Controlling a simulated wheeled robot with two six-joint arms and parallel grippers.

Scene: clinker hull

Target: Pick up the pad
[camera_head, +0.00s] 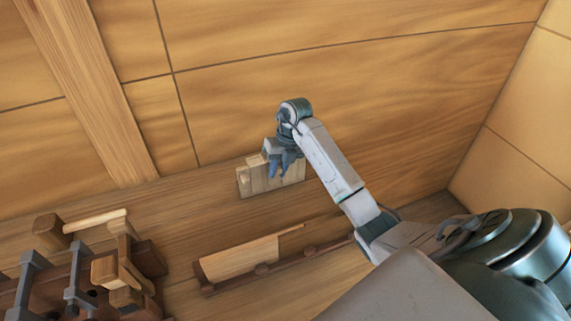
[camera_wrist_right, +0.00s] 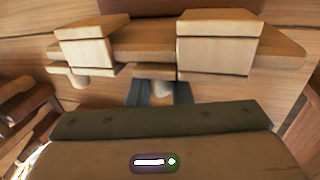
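My right gripper (camera_head: 278,168) points down in the head view, in front of a pale slatted wooden piece (camera_head: 258,178) at the foot of the plank wall. In the right wrist view its bluish fingertips (camera_wrist_right: 160,93) stand apart, with a pale, peg-like bit between them, under a small wooden block (camera_wrist_right: 155,72). Whether they touch it is unclear. Larger light blocks (camera_wrist_right: 88,45) (camera_wrist_right: 217,42) sit on a board just beyond. I cannot tell which wooden piece is the pad. My left gripper is not in view.
A dark rail (camera_head: 283,262) with a light wooden slab (camera_head: 240,258) lies below the slatted piece. Dark clamps and wooden blocks (camera_head: 115,270) crowd the lower left. A thick upright beam (camera_head: 85,85) and the plank wall (camera_head: 380,90) stand behind.

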